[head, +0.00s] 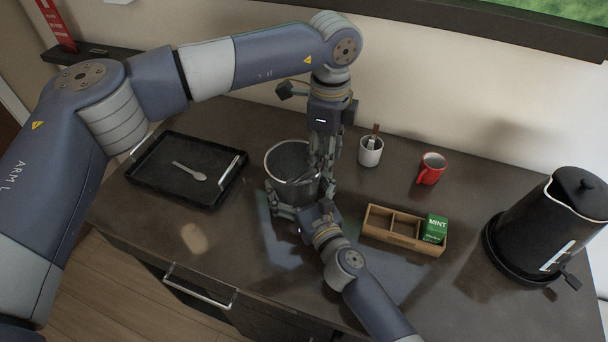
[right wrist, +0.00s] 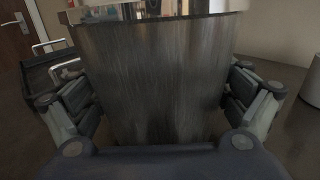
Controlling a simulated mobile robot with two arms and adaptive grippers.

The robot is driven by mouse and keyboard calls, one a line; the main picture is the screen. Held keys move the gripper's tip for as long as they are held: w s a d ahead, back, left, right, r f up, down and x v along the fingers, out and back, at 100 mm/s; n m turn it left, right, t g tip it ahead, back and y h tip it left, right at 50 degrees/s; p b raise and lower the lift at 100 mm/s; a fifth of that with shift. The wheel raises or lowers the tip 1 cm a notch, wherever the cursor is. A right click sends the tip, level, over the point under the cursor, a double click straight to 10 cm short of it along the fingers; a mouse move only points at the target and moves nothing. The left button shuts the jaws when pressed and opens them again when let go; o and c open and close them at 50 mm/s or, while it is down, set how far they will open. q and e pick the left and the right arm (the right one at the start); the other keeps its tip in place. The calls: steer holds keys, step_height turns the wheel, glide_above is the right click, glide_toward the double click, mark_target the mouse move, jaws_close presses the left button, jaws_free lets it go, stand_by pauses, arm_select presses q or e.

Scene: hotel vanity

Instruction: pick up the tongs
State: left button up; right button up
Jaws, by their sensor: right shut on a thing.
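A grey metal bucket (head: 284,160) stands on the dark counter, and its brushed side fills the middle of the right wrist view (right wrist: 150,85). A thin object, likely the tongs (head: 303,180), shows at the bucket's right inner side; it is small and partly hidden. My left gripper (head: 322,172) points down at the bucket's right rim, close to that object. Its fingertips overlap the rim, and whether they hold anything is unclear. My right gripper (head: 302,200) is shut on the bucket from the front, with one finger on each side in the right wrist view (right wrist: 158,100).
A black tray (head: 152,180) with a spoon (head: 190,171) lies at the left. A white cup (head: 370,156), a red mug (head: 431,169) and a wooden box (head: 404,232) with a green MINT packet (head: 435,228) stand right of the bucket. A black kettle (head: 545,225) stands far right.

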arm_select(q)
jaws_close()
arm_select(e)
steer(key=o, duration=1)
arm_select(q)
step_height(320, 180, up, 10)
